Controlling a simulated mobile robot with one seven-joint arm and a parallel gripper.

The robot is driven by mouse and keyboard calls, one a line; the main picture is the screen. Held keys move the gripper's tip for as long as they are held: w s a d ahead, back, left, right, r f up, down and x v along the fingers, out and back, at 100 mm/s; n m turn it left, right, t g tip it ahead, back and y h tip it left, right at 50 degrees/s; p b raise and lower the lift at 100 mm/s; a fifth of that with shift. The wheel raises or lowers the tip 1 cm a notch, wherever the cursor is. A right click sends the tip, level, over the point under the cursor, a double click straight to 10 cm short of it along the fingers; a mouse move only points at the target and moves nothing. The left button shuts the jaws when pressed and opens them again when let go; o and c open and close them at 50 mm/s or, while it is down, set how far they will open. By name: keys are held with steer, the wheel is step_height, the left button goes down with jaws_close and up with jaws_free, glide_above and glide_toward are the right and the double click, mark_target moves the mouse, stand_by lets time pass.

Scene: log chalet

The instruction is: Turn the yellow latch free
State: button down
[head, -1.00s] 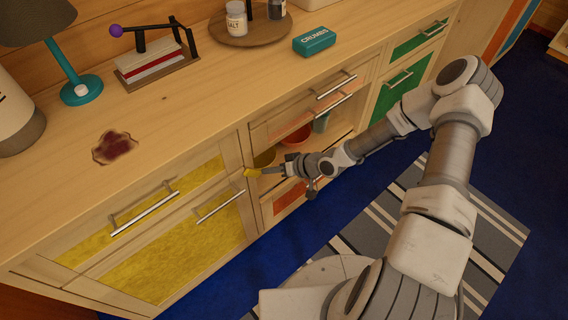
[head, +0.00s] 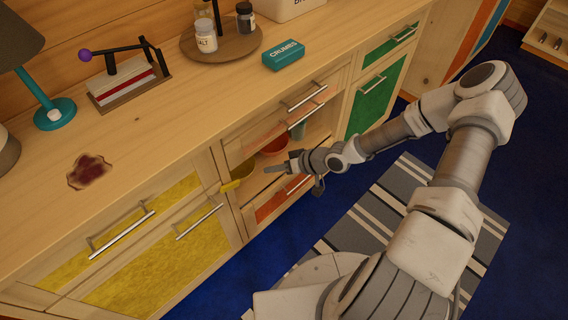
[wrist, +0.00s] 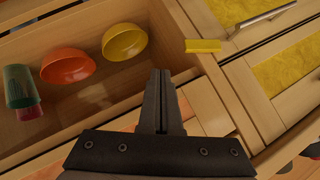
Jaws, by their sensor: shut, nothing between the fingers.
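The yellow latch (head: 230,186) is a small bar on the wooden post between the yellow-panelled fronts and the compartment with bowls. In the wrist view the latch (wrist: 202,46) lies across the picture at the top of that post, right of and beyond my fingertips. My gripper (head: 270,169) is shut and empty, in front of the compartment. In the head view it is right of the latch, with a visible gap. In the wrist view my closed fingers (wrist: 161,76) point toward the compartment and do not touch the latch.
The compartment holds an orange bowl (wrist: 68,66), a yellow bowl (wrist: 125,42) and a green cup (wrist: 20,87). Bar handles (head: 122,235) stick out from the fronts. The counter above carries a teal crumbs box (head: 284,54) and a turntable (head: 222,45). A striped rug (head: 390,215) lies on the floor.

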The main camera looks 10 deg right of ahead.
steer(key=shift+s+d+r+p, duration=0.2)
steer(key=shift+d+r+p, duration=0.15)
steer(key=shift+d, duration=0.4)
steer(key=shift+s+d+r+p, duration=0.2)
steer(key=shift+d+r, duration=0.2)
steer(key=shift+d, duration=0.35)
